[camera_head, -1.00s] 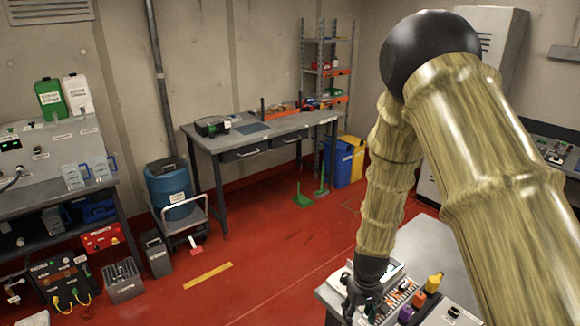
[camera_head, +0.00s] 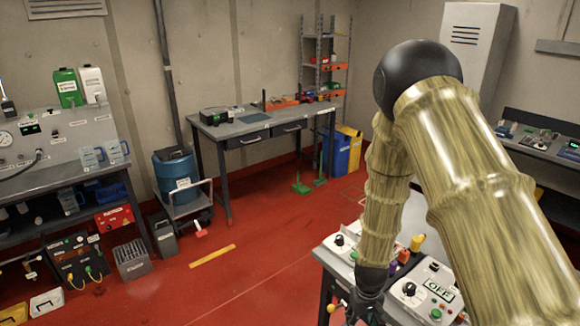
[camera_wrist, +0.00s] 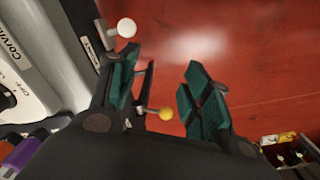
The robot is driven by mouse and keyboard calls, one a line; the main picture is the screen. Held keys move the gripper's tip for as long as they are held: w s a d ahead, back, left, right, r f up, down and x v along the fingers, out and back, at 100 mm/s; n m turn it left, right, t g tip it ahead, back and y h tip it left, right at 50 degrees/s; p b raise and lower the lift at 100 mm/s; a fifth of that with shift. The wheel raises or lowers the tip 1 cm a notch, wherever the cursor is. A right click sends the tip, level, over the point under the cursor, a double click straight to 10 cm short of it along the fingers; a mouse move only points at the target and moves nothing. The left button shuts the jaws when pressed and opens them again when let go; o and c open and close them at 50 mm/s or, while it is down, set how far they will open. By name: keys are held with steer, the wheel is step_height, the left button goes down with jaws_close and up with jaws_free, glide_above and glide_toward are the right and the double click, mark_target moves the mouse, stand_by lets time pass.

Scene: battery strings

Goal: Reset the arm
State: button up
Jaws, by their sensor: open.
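My arm is bent at a black elbow, with its forearm hanging down over the near bench (camera_head: 407,215). My gripper (camera_head: 366,308) is at the bench's front edge, beside a white control box with a dial and an OFF display (camera_head: 438,290). Red floor shows beyond the fingers. A white ball knob (camera_wrist: 126,27) and a yellow ball knob (camera_wrist: 166,114) show close to the left finger.
A workbench (camera_head: 262,124) stands by the back wall, with a blue bin (camera_head: 345,152) to its right. A blue drum on a cart (camera_head: 178,181) and a left bench (camera_head: 70,176) stand further left. The red floor (camera_head: 255,255) between is largely clear.

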steer(key=s+f+b, duration=0.3)
steer(key=s+f, duration=0.4)
steer(key=s, duration=0.3)
steer(key=s+d+f+m+b, duration=0.1)
steer(key=s+f+b, duration=0.2)
steer(key=s+f, duration=0.5)
steer(key=s+f+m+b, duration=0.1)
steer(key=s+f+b, duration=0.3)
steer(key=s, duration=0.9)
step_height(320, 180, down, 3)
steer(key=shift+s+d+f, duration=0.2)
steer(key=shift+s+d, duration=0.2)
